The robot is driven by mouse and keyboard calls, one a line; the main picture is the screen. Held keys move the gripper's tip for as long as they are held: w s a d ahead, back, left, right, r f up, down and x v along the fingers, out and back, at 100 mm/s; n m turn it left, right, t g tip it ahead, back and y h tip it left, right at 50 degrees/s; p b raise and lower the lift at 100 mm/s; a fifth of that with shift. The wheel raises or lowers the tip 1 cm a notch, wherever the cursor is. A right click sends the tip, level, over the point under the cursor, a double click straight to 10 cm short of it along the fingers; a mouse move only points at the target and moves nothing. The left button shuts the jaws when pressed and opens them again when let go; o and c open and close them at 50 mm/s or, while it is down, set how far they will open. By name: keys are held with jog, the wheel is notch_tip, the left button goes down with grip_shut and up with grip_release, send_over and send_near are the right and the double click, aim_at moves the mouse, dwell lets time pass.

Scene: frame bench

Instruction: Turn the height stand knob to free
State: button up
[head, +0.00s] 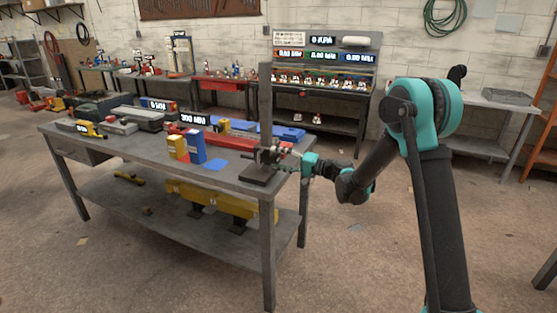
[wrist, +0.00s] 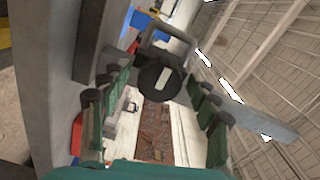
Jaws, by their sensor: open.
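The height stand is a dark upright column (head: 265,95) on a flat base (head: 259,174) at the bench's right end. Its knob is a dark round disc (wrist: 153,88) with a pale bar across its face, centred in the wrist view. A looped bracket (wrist: 168,42) shows beside it. My gripper (head: 287,160) is at the right of the stand, at about knob height. In the wrist view, its green-padded fingers (wrist: 158,78) are open, one on each side of the knob. I see gaps between fingers and knob; whether the tips reach around it is unclear.
The grey workbench (head: 225,168) carries a blue box (head: 195,146), a yellow box (head: 177,148), a red bar and several tool cases left of the stand. A yellow item lies on the lower shelf (head: 150,215). The floor right of the bench is clear.

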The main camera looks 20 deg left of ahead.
jog(key=shift+d, duration=0.1)
jog(key=s+d, duration=0.1)
jog(key=d, duration=1)
jog(key=shift+d, duration=0.4)
jog(key=s+d+f+t+h, duration=0.1)
jog(key=s+d+f+h, duration=0.3)
jog(key=s+d, duration=0.5)
jog(key=s+d+f+m+t+h, duration=0.1)
jog(key=s+d+f+h, duration=0.3)
jog(key=d, duration=1.3)
jog(key=s+d+f+t+h, duration=0.1)
jog(key=s+d+f+h, duration=0.3)
jog(key=s+d+h, duration=0.6)
jog(key=s+d, duration=0.2)
jog(key=s, duration=0.2)
jog(key=shift+d+f+m, duration=0.25)
jog(key=shift+d+m, duration=0.05)
jog(key=shift+d, duration=0.1)
